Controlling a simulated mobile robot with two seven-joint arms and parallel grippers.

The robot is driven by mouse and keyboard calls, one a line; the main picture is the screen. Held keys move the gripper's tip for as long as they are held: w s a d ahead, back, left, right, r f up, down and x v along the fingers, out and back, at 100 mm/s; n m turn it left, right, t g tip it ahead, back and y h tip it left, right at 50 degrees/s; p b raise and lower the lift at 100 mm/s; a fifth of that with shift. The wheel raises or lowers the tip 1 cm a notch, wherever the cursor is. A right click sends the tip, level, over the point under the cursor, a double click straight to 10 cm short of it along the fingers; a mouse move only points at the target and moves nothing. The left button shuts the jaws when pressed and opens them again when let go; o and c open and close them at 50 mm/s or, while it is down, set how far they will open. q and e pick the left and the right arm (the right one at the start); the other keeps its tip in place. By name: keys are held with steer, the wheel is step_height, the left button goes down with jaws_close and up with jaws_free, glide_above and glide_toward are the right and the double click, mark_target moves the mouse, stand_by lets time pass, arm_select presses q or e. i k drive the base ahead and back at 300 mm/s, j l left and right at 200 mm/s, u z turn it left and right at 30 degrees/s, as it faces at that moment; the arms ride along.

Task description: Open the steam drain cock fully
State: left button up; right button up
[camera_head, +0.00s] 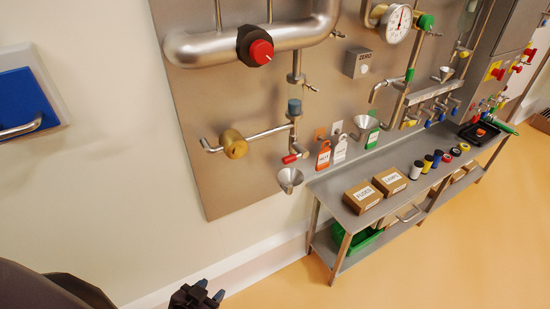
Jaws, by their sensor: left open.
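A small cock with a red handle (290,158) sits at the lower end of a thin vertical pipe on the steel wall panel. It looks like the steam drain cock, but no label on it can be read. A metal funnel (290,178) is just below it. The handle points left and slightly down; how far the cock is open cannot be told. My left gripper (210,291) is at the bottom edge of the view, open and empty, well below and left of the cock, apart from it. My right gripper is not in view.
A brass trap (234,144) and a large red-knobbed valve (258,51) are on the same panel. Tags (323,155) hang right of the cock. A steel bench (336,187) with boxes and several jars stands to the right. The floor in front is clear.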

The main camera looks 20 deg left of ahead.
mark_target(301, 151)
steer(key=k+j, duration=0.1)
steer(key=j, duration=0.4)
steer(key=k+j, duration=0.1)
steer(key=j, duration=0.35)
steer(key=k+j, duration=0.1)
steer(key=j, duration=0.4)
